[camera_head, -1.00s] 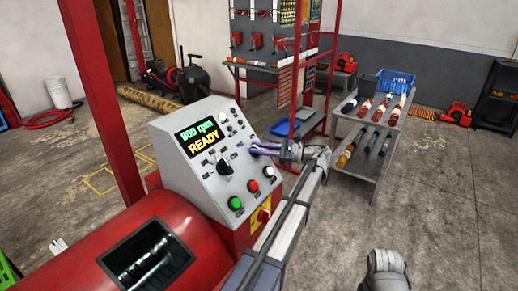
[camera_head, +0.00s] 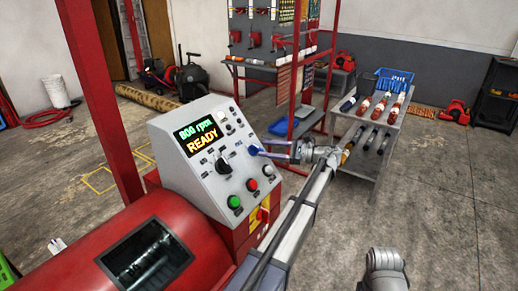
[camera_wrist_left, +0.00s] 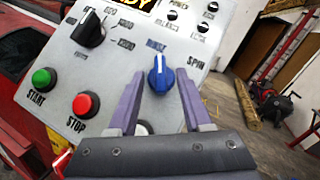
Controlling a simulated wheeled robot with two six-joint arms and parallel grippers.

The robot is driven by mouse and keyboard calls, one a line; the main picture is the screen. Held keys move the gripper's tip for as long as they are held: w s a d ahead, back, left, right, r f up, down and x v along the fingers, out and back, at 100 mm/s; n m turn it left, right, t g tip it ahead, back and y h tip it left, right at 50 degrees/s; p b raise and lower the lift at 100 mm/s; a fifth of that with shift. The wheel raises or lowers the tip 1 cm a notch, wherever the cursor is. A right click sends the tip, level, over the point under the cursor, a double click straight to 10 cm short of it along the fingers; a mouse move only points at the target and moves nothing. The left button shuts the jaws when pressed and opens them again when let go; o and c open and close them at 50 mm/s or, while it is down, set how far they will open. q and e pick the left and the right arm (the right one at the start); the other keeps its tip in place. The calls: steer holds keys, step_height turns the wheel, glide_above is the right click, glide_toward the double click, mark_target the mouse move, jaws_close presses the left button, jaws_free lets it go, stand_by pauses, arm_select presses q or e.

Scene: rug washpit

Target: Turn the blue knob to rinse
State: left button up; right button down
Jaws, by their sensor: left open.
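The blue knob (camera_wrist_left: 161,77) sits on the sloped grey control panel (camera_head: 190,158). My right gripper is not in view.
A black selector knob (camera_wrist_left: 88,32), green START button (camera_wrist_left: 43,79) and red STOP button (camera_wrist_left: 86,104) are close by on the panel. The display (camera_head: 202,136) reads 800 rpm READY. A red drum machine (camera_head: 100,250) is at lower left; a shelf (camera_head: 360,175) stands at right.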

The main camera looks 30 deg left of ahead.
arm_select(q)
steer(key=v, duration=0.4)
stand_by(0.4)
steer(key=s+d+f+n+t+h+p, duration=0.1)
steer(key=s+d+f+n+h, duration=0.1)
steer(key=s+d+f+h, duration=0.3)
steer(key=s+d+f+n+t+h+p, duration=0.1)
steer(key=s+d+f+h, duration=0.4)
steer(key=s+d, duration=0.9)
steer(key=s+d+f+n+t+h+p, duration=0.1)
steer(key=s+d+f+n+t+h, duration=0.1)
steer(key=s+d+f+h, duration=0.4)
steer(key=s+d+f+n, duration=0.1)
steer(key=s+d+f, duration=0.1)
steer(key=s+d, duration=0.2)
steer(key=shift+s+t+p, duration=0.2)
steer(key=shift+t+p, duration=0.15)
steer(key=shift+t, duration=0.05)
